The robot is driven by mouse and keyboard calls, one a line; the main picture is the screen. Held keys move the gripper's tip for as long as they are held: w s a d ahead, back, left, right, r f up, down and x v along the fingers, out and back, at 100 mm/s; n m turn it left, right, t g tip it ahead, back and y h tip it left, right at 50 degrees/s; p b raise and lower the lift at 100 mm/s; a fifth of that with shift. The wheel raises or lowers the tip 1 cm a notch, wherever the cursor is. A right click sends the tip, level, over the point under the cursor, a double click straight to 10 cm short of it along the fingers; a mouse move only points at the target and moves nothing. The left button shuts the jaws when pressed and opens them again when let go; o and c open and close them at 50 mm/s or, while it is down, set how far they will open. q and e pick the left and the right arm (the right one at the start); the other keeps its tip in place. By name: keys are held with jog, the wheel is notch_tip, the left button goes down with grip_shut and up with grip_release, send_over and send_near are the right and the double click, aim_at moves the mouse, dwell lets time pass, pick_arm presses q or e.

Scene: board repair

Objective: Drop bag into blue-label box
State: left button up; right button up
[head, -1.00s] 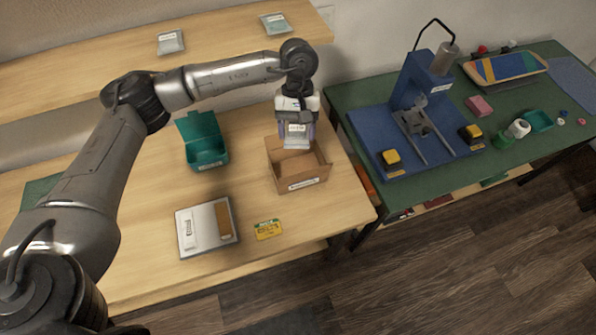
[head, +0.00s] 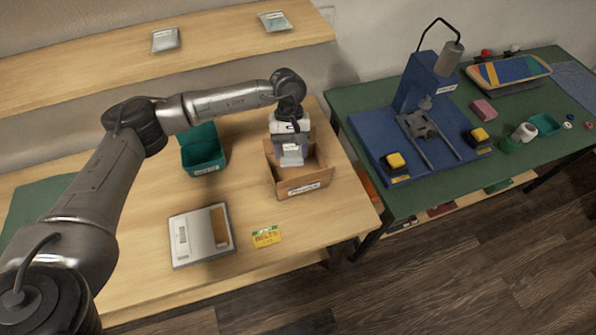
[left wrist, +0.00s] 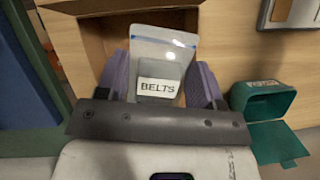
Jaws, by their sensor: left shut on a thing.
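My left gripper (head: 291,147) is shut on a small clear zip bag (head: 291,160), which hangs between its fingers at the mouth of an open cardboard box (head: 303,187). In the left wrist view, the bag (left wrist: 158,88) reads "BELTS" on a white label and sits between the purple finger pads. The box's front wall carries a pale label; I cannot make out its colour for sure. The box (left wrist: 85,40) also shows behind the bag in the left wrist view. Part of the box's inside is hidden by the gripper and bag. My right gripper is not in view.
A teal bin (head: 205,165) with a raised lid stands left of the box. A grey scale (head: 186,256) and a yellow card (head: 266,237) lie in front. More bags (head: 165,40) lie on the shelf (head: 90,66). A green table with a blue press (head: 415,90) stands right.

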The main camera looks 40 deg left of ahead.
pick_arm(q)
jog(key=shift+f, duration=0.25)
jog(key=o, duration=1)
jog(key=shift+r, duration=0.1)
jog(key=v, duration=1.3)
jog(key=shift+r+p, duration=0.3)
jog(key=shift+r, duration=0.1)
jog(key=shift+a, duration=0.1)
